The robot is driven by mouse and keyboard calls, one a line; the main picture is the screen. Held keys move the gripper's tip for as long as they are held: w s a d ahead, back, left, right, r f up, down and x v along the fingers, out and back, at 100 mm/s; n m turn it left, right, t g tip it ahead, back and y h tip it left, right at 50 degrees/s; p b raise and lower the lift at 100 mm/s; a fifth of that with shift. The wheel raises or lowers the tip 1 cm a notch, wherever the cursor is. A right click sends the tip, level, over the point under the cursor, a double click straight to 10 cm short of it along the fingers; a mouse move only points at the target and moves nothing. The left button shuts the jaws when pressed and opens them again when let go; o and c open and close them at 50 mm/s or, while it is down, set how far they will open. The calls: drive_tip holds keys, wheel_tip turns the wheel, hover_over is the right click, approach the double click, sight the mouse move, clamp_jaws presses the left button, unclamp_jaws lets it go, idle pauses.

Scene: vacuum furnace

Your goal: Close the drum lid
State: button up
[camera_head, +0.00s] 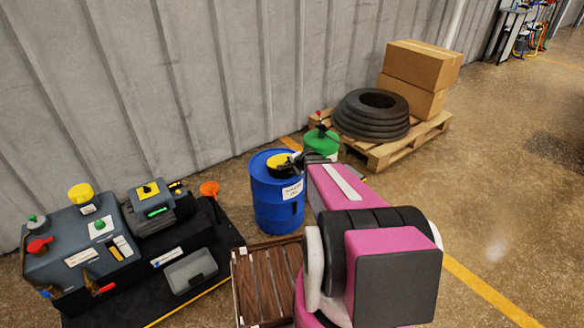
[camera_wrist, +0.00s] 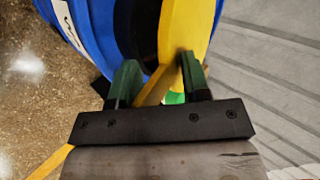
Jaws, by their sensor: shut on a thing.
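The blue drum (camera_head: 277,205) stands upright on the floor by the wall, with a white label on its side. Its yellow lid (camera_head: 279,160) shows at the top, partly hidden by my gripper (camera_head: 298,159). In the wrist view, the blue drum (camera_wrist: 90,30) is at the upper left and the yellow lid (camera_wrist: 190,30) is to its right. A dark gap, which looks like the opening, lies between them. My gripper (camera_wrist: 157,82) is shut on a yellow part of the lid, between its green fingertips. The lid's exact angle is hard to tell.
A green container (camera_head: 322,142) stands close behind the drum. A wooden pallet (camera_head: 390,150) holds stacked tyres (camera_head: 371,115) and cardboard boxes (camera_head: 420,75). A slatted wooden crate (camera_head: 267,285) lies in front. A grey machine (camera_head: 80,245) is at the left. The floor at right is clear.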

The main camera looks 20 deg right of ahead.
drive_tip(key=v, duration=1)
drive_tip(key=shift+s+r, duration=0.25)
drive_tip(key=s+a+r+n+g+h, duration=0.3)
drive_tip(key=s+a+n+g, duration=0.5)
drive_tip(key=s+n, duration=0.5)
drive_tip(key=s+a, duration=0.1)
drive_tip(key=a, duration=0.1)
drive_tip(key=shift+s+a+h, duration=0.25)
drive_tip(key=shift+s+h, duration=0.05)
drive_tip(key=shift+s, duration=0.05)
drive_tip(key=shift+r, duration=0.1)
